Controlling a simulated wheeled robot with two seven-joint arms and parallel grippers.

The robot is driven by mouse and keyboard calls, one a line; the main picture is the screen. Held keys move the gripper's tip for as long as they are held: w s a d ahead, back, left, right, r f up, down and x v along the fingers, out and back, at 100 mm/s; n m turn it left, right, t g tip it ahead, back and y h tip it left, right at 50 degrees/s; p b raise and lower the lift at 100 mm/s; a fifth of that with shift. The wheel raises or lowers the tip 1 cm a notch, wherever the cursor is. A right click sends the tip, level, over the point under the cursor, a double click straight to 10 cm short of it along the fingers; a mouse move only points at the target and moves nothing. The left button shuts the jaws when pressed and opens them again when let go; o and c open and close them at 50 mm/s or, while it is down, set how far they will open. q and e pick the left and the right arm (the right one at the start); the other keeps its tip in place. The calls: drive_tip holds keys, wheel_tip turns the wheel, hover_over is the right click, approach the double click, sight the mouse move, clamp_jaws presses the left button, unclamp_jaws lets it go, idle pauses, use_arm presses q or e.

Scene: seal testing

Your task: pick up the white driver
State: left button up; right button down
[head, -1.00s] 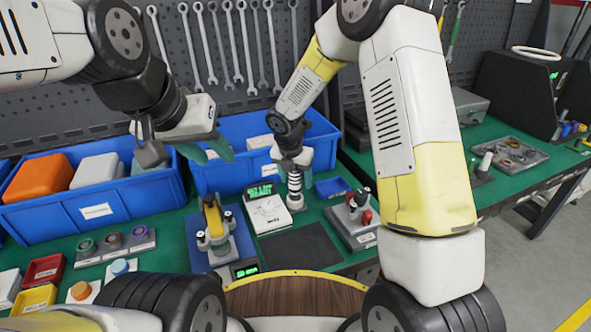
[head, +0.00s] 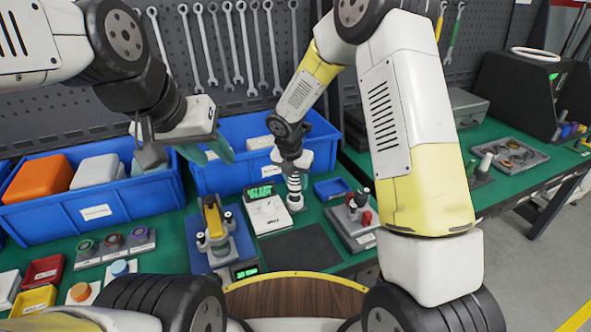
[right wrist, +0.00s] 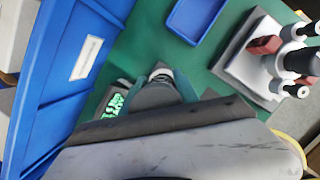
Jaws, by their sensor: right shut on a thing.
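The white driver (head: 295,190) looks like an upright piece with white and dark bands, standing beside the white scale-like device. My right gripper (head: 293,172) points down over it and is shut on its upper part. In the right wrist view the teal fingers of the right gripper (right wrist: 160,88) close around a pale round end of the driver (right wrist: 161,73); most of it is hidden by the gripper. My left gripper (head: 208,151) is open and empty, in front of the blue bins.
Blue bins (head: 95,212) stand behind the work area. A white device with a green display (head: 268,214) is left of the driver, a small blue tray (head: 332,188) right of it. A grey fixture with red parts (head: 352,222) stands nearby. A dark mat (head: 300,248) in front is bare.

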drive_tip(key=shift+r, duration=0.65)
wheel_tip(320, 180, up, 2)
drive_tip(key=shift+r, duration=0.25)
drive_tip(key=s+r, duration=0.1)
drive_tip(key=s, duration=1.5)
drive_tip(key=shift+a, duration=0.25)
drive_tip(key=shift+r, duration=0.1)
